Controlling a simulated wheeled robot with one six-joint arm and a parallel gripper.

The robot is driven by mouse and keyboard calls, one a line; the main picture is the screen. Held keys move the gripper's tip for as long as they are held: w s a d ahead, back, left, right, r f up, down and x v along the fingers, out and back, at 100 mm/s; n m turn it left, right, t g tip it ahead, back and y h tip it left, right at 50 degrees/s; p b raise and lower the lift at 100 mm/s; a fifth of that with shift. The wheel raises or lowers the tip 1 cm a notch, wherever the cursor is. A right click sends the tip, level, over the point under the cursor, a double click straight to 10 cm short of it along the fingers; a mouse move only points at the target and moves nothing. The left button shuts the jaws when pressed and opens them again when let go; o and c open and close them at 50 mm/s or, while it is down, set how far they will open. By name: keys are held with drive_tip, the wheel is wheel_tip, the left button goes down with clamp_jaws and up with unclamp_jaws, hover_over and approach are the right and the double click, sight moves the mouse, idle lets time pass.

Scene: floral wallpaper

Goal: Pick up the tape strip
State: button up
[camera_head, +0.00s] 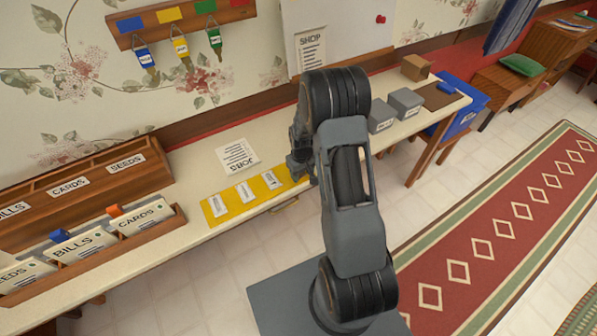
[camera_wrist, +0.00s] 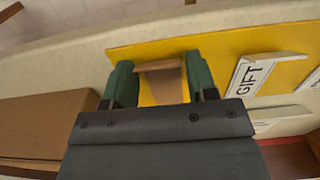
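A tan-brown piece (camera_wrist: 166,82), which looks like the tape strip, lies over the yellow mat (camera_wrist: 225,45) in the wrist view. My gripper (camera_wrist: 160,78) has its two green fingers apart, one on each side of this piece. The piece nearly fills the gap, and I cannot tell whether the fingers touch it. In the head view my gripper is mostly hidden behind my arm, near the right end of the yellow mat (camera_head: 232,208). The tape strip cannot be made out there.
White labels lie on the mat, one reading GIFT (camera_wrist: 250,74). A JOBS sheet (camera_head: 238,156) lies behind the mat. A wooden card rack (camera_head: 150,235) stands left; grey boxes (camera_head: 406,102) stand right. A brown surface (camera_wrist: 40,125) is left of my gripper in the wrist view.

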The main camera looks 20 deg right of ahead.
drive_tip(key=c, duration=0.6)
drive_tip(key=shift+o, duration=0.2)
